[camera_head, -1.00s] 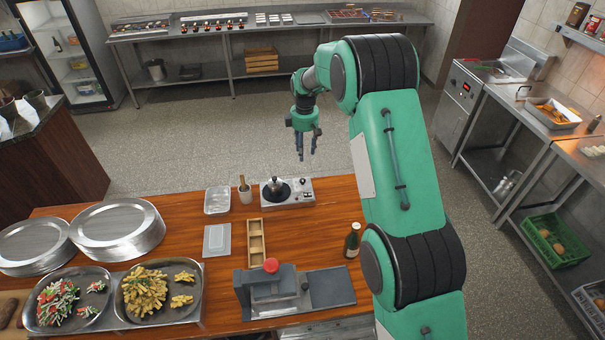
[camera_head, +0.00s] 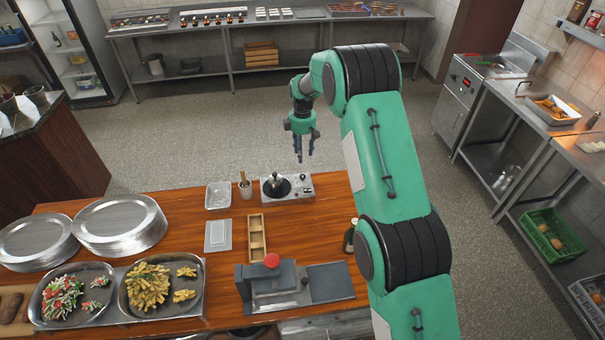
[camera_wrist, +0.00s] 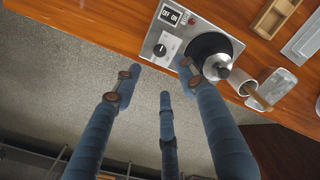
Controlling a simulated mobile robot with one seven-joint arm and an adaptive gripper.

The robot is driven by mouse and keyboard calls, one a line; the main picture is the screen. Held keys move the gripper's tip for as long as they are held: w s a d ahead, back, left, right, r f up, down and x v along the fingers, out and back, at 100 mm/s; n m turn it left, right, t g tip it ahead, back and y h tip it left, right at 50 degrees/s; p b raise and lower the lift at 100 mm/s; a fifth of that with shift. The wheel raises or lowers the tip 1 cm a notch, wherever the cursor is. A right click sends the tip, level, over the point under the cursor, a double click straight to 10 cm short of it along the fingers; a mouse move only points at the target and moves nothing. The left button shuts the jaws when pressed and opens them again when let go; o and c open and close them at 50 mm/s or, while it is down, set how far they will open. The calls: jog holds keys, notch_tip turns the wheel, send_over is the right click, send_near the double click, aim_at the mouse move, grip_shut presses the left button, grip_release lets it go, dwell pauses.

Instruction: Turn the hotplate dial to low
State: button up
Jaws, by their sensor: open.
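The hotplate (camera_head: 287,188) is a small silver unit at the far edge of the wooden table, with a moka pot (camera_head: 275,182) on its round black plate. In the wrist view, the hotplate dial (camera_wrist: 160,50) is a black knob with a pale pointer line, on a white panel beside an ON/OFF label (camera_wrist: 171,15). My gripper (camera_head: 304,158) points down past the table's far edge, above and beyond the hotplate. Its blue fingers (camera_wrist: 160,90) are spread, empty and apart from the dial. The dial's setting marks are too small to read.
A cup with a wooden handle (camera_head: 245,188) and a metal tray (camera_head: 218,196) stand left of the hotplate. A wooden divided box (camera_head: 257,238) lies nearer. A dark bottle (camera_head: 350,238) is partly hidden by my arm. Floor space beyond the table is clear.

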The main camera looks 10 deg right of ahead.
aim_at(303, 176)
notch_tip(303, 176, down, 13)
jog(key=shift+r+p, duration=0.2)
jog(key=shift+p, duration=0.75)
jog(key=shift+c, duration=0.5)
grip_shut()
